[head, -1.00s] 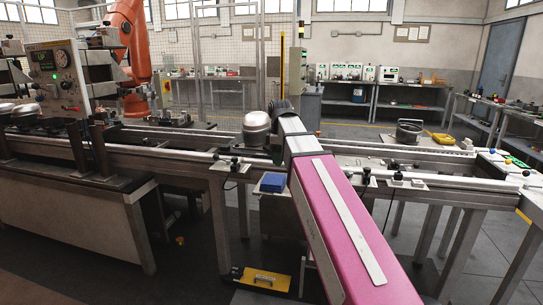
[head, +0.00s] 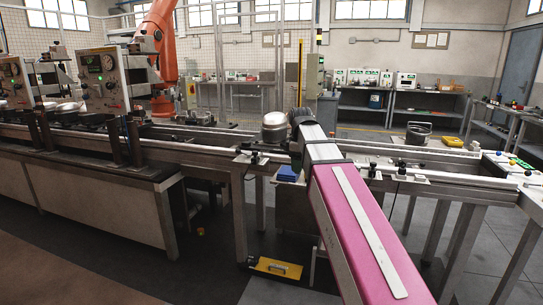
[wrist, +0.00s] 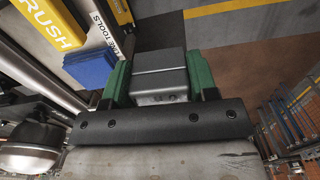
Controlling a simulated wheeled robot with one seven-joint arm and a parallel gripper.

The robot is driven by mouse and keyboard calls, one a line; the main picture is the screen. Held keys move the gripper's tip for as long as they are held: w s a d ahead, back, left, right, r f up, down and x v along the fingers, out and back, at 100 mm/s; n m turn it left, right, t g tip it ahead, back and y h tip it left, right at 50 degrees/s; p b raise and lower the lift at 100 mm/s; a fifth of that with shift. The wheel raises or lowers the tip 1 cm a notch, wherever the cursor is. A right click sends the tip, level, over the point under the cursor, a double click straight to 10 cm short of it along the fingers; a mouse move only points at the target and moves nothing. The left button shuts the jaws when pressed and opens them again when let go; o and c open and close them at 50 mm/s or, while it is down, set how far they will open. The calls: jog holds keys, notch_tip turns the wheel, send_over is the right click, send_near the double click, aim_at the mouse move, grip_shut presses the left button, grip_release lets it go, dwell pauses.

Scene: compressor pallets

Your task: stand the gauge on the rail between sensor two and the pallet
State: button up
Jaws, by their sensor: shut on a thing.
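My gripper (wrist: 158,62) shows in the wrist view with its two green fingers shut on a grey box-shaped block, the gauge (wrist: 160,80). In the head view my own arm hides the gripper and the gauge. A silver domed compressor (head: 275,128) stands just left of the arm's far end, and its dome (wrist: 30,157) shows at the lower left of the wrist view. The pallet under it is mostly hidden. The near rail (head: 225,155) carries small dark sensors, one left of my arm (head: 255,158) and others right of it (head: 402,169). I cannot tell which is sensor two.
A yellow item (head: 275,267) lies low near the floor. Gauge panels (head: 105,80) stand at the left.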

jog(key=s+d+f+m, duration=0.3)
jog(key=d+f+m, duration=0.5)
jog(key=f+m, duration=0.4)
jog(key=shift+s+d+m, duration=0.3)
jog(key=shift+d+m, duration=0.1)
jog(key=shift+m, duration=0.5)
jog(key=shift+a+r, duration=0.1)
